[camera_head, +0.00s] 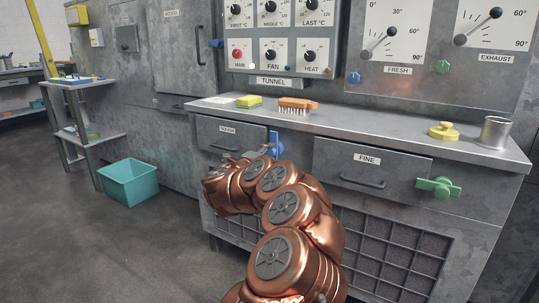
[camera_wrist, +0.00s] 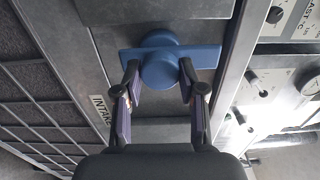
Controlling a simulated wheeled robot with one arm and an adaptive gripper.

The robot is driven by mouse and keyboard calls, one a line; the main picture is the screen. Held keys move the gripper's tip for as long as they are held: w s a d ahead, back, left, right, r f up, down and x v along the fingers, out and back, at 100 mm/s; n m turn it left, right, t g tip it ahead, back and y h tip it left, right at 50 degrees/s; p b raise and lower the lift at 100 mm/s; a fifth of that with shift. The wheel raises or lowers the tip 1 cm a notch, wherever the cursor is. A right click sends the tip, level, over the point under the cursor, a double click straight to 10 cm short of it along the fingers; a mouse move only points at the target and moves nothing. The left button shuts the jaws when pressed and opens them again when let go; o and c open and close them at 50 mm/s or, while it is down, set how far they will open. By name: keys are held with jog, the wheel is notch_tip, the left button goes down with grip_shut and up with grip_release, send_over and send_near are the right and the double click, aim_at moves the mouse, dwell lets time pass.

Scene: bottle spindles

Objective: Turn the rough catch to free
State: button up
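The blue rough catch (camera_head: 277,145) is at the right end of the drawer front labelled ROUGH (camera_head: 228,129). Its bar stands upright in the head view. In the wrist view the catch (camera_wrist: 160,68) has a round hub, and its bar runs across the picture. My gripper (camera_wrist: 159,80) faces it with one finger on each side of the hub. The fingers are apart, with their tips over or beside the bar; I cannot tell whether they touch it. In the head view my copper arm hides most of the gripper and part of the drawer front.
A FINE drawer (camera_head: 371,175) with a green catch (camera_head: 438,187) is to the right. The bench top (camera_head: 365,127) above holds a brush (camera_head: 297,106), a sponge (camera_head: 249,101), a yellow knobbed piece (camera_head: 443,131) and a metal cup (camera_head: 495,132). A teal bin (camera_head: 130,182) stands on the floor left.

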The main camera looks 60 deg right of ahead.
jog(key=o, duration=0.4)
jog(key=a, duration=1.2)
jog(key=shift+s, duration=0.25)
